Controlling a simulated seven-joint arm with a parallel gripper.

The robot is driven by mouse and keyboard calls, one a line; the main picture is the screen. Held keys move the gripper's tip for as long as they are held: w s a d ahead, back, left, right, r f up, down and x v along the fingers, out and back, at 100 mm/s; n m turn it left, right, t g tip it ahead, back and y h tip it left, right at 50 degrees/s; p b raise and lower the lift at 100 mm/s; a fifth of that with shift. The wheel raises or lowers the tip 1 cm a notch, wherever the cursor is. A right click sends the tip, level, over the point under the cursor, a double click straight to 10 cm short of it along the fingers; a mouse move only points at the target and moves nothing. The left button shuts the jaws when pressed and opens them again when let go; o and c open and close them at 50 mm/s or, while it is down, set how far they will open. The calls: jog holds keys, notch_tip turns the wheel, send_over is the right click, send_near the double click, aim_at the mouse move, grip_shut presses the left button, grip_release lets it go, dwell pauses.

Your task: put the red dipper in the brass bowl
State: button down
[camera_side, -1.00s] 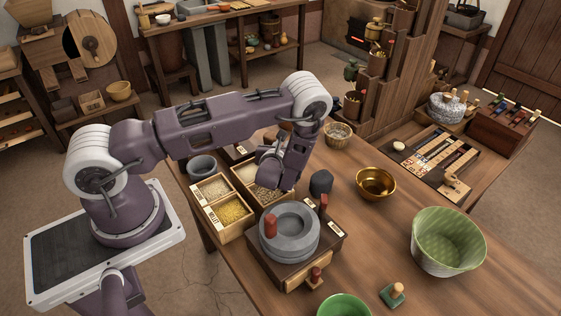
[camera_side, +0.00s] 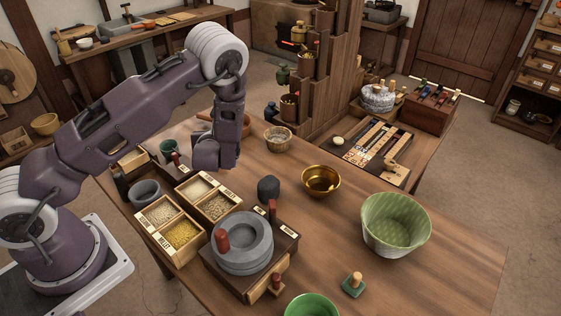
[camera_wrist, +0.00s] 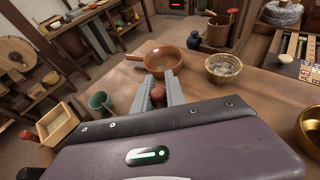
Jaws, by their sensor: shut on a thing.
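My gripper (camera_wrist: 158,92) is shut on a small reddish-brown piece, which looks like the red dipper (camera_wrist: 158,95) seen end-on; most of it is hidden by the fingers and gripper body. In the side view my gripper's fingers and the held thing are hidden behind the wrist, above the back of the table beyond the grain boxes. The brass bowl (camera_side: 321,181) stands upright on the table, to the right of my gripper and apart from it. It also shows at the right edge of the wrist view (camera_wrist: 312,128).
A brown pan (camera_wrist: 187,62) and a woven basket (camera_wrist: 223,68) stand beyond my gripper. A dark grey lump (camera_side: 268,189) and stone quern (camera_side: 242,245) lie near the brass bowl. A green-and-white basin (camera_side: 395,222) stands to its right. Grain boxes (camera_side: 182,255) are at left.

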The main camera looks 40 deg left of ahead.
jog(key=w+d+m+t+h, duration=0.2)
jog(key=w+d, duration=0.6)
jog(key=d, duration=0.4)
jog(key=w+d+m+t+h, duration=0.1)
jog(key=w+d+m+h, duration=0.1)
jog(key=w+d, duration=0.85)
jog(key=f, duration=0.3)
jog(key=s+d+f, duration=0.1)
jog(key=f, duration=0.1)
jog(key=d+f, duration=0.1)
jog(key=f, duration=0.2)
jog(key=shift+s+f, duration=0.3)
jog(key=shift+f, duration=0.05)
jog(key=shift+m, duration=0.3)
jog(key=shift+f, duration=0.15)
jog(key=c, duration=1.4)
grip_release()
jog(key=shift+o, duration=0.2)
